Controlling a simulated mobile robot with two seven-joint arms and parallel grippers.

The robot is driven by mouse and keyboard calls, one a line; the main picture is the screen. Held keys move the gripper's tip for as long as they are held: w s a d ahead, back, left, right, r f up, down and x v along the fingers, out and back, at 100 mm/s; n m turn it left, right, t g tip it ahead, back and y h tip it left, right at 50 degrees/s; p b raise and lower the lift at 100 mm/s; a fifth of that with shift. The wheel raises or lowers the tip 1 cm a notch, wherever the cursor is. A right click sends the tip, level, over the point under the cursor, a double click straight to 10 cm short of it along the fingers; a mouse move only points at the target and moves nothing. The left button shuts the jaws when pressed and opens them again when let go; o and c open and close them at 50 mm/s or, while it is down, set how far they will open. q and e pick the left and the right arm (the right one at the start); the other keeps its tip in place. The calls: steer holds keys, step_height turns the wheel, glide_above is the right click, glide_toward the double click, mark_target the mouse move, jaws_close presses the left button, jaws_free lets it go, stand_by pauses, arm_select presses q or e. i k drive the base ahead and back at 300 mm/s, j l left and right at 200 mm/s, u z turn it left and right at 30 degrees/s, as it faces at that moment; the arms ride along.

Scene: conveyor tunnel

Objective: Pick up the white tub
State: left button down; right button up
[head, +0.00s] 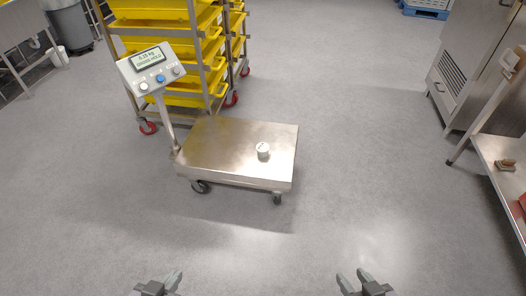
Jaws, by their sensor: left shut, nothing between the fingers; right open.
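The white tub (263,151) is small and stands upright on the steel platform of a wheeled floor scale (215,146), right of the platform's middle. My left gripper (168,277) is at the bottom edge, left of centre, shut and empty. My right gripper (356,277) is at the bottom edge, right of centre, open and empty. Both grippers are well apart from the tub, on the near side of the scale. Nothing covers the tub.
The scale's display (150,62) stands on a post at its left corner. A rack of yellow crates (190,55) stands behind it. A steel table (503,165) and a cabinet (475,60) are at right. Grey floor around the scale's front and right is clear.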

mark_target(262, 149)
steer(key=i+z, duration=0.45)
steer(key=i, duration=1.4)
